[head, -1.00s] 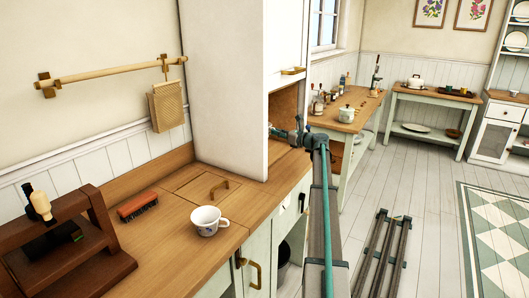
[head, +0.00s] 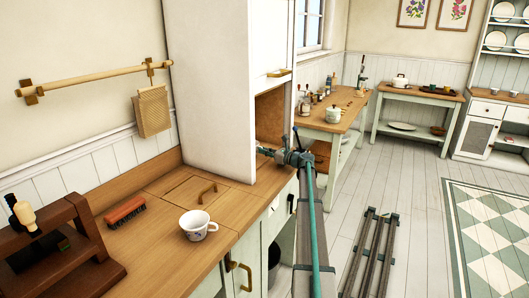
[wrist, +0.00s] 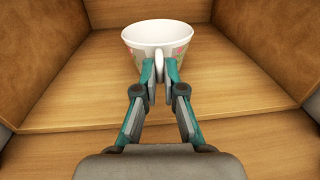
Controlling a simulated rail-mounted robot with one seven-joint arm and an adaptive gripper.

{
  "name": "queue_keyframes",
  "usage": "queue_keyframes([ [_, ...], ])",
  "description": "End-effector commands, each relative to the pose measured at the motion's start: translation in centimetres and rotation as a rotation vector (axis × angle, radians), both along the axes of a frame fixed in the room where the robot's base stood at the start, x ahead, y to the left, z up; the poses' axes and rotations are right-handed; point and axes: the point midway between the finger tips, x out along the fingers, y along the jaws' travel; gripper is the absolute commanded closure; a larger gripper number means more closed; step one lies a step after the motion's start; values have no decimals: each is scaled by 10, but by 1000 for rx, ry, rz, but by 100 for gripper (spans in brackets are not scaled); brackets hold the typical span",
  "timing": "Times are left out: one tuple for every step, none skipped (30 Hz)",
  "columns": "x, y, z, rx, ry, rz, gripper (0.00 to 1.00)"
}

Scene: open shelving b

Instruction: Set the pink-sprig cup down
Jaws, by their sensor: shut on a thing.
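The pink-sprig cup (wrist: 160,39) is white with faint pink and green marks. It stands upright in the wrist view, inside a wooden compartment. My gripper (wrist: 160,72) is shut on its handle, which points toward me. The cup's base is partly hidden behind the fingers, and I cannot tell whether it touches the wooden floor (wrist: 70,100). In the head view my gripper (head: 264,152) reaches into the opening of the white cabinet (head: 215,90); the cup is hidden there by the cabinet's side.
The compartment has brown side walls (wrist: 50,50) on both sides of the cup.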

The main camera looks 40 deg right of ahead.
Motion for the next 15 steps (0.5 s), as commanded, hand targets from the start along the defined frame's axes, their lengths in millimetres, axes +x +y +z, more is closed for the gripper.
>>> queue_keyframes([
  [0, 0, -1, 1, -1, 0, 100],
  [0, 0, -2, 0, 0, 0, 90],
  [0, 0, -2, 0, 0, 0, 84],
  [0, 0, -2, 0, 0, 0, 79],
  [0, 0, -2, 0, 0, 0, 74],
  [0, 0, -2, 0, 0, 0, 67],
  [0, 0, -2, 0, 0, 0, 66],
  [0, 0, -2, 0, 0, 0, 66],
  [0, 0, -2, 0, 0, 0, 66],
  [0, 0, -2, 0, 0, 0, 66],
  [0, 0, -1, 0, 0, 0, 66],
  [0, 0, -1, 0, 0, 0, 66],
  [0, 0, -1, 0, 0, 0, 66],
  [0, 0, -1, 0, 0, 0, 66],
  [0, 0, -1, 0, 0, 0, 66],
])
